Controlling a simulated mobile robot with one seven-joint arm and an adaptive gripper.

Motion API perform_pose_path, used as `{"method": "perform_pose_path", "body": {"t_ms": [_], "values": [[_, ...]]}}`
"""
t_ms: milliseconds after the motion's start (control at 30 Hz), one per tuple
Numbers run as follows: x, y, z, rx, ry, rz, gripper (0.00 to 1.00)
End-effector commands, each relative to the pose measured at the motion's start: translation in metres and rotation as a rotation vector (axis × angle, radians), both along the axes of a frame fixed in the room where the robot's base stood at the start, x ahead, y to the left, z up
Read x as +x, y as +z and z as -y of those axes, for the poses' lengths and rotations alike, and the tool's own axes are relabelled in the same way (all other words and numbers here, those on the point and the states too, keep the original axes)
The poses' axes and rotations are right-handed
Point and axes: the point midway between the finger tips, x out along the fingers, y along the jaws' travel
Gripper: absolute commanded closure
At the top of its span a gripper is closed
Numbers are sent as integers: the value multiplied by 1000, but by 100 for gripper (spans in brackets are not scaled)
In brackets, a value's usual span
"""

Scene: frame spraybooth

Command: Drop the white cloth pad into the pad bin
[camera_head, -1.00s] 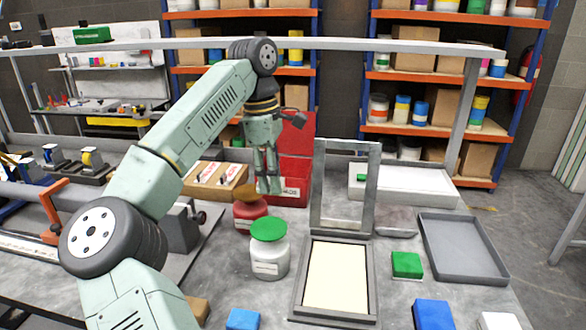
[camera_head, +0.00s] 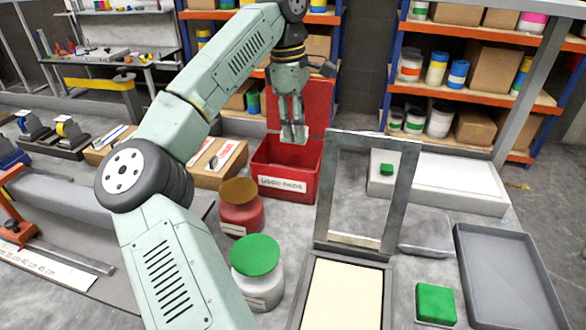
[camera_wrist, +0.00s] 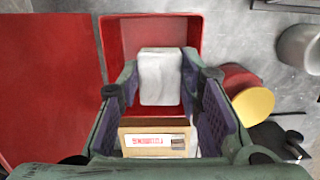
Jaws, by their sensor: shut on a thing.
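The red pad bin (camera_head: 290,187), labelled "USED PADS", stands behind the jars with its red lid (camera_head: 312,105) raised at the back. My gripper (camera_head: 293,136) points down above the bin's opening in the head view. In the wrist view, my gripper (camera_wrist: 160,92) is shut on the white cloth pad (camera_wrist: 160,78). The pad shows between the fingers, with the bin's red walls (camera_wrist: 112,42) around and beyond it. The pad is hard to make out in the head view.
A red jar (camera_head: 240,215) and a white jar with a green lid (camera_head: 257,275) stand in front of the bin. A cardboard box (camera_head: 215,160) is left of it. An upright frame (camera_head: 325,190) stands to the right. A grey tray (camera_head: 505,275) lies further right.

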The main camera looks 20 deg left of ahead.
Motion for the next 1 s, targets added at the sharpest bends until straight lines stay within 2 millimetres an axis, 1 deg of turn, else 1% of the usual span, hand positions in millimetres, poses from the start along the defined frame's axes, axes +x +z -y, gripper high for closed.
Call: {"method": "perform_pose_path", "body": {"t_ms": [100,300,500,733,767,1000], "values": [[0,-16,0,-2,-1,-1,90],[0,-35,0,-1,-1,-1,90],[0,-42,0,0,0,0,90],[0,-43,0,0,0,1,90],[0,-43,0,0,0,1,66],[0,-42,0,0,0,1,50]]}}
